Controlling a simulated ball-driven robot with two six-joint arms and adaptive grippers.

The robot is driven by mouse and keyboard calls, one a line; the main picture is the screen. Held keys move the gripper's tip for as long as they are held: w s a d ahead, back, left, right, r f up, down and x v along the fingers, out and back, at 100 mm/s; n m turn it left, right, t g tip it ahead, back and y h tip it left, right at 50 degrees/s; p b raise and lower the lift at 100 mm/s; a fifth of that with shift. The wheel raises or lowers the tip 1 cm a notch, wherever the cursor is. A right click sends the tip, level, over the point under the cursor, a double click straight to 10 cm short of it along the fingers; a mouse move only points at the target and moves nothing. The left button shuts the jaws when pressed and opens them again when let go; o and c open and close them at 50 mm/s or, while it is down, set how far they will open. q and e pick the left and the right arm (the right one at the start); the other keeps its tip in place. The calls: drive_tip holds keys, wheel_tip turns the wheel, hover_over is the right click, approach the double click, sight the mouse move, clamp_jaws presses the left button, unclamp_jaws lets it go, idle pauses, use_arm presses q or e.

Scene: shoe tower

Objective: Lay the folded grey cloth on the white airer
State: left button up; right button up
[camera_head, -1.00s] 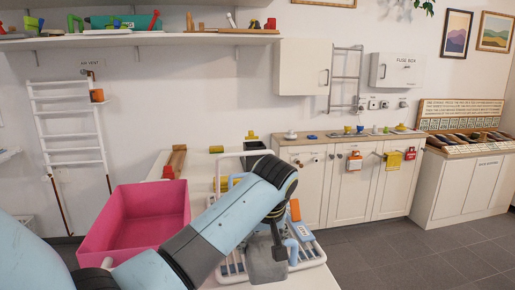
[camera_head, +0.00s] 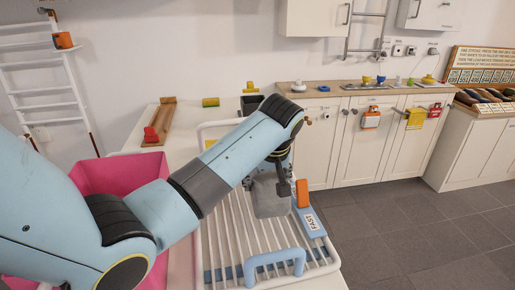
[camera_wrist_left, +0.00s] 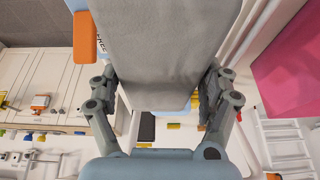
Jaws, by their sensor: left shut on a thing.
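The grey cloth (camera_head: 271,199) hangs from my left gripper (camera_head: 283,170) over the white airer (camera_head: 222,233). In the left wrist view the cloth (camera_wrist_left: 158,50) is a flat grey piece between the two fingers of my left gripper (camera_wrist_left: 158,95), which is shut on it. The cloth hides part of the airer's bars. From the head view I cannot tell whether its lower edge touches them. My left arm covers part of the airer's far side. My right gripper is not in view.
A pink bin (camera_head: 92,176) stands left of the airer, partly behind my arm. A blue handle (camera_head: 274,262) rises at the airer's near side. A wooden piece (camera_head: 160,122) lies behind.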

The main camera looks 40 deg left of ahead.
sight(270, 187)
use_arm(q)
wheel_tip(270, 187, down, 9)
drive_tip(key=shift+r+b, duration=0.2)
drive_tip(key=shift+b, duration=0.1)
drive_tip(key=shift+f, duration=0.1)
drive_tip(key=o, duration=1.2)
drive_tip(key=p+v, duration=0.1)
drive_tip(key=v, duration=1.1)
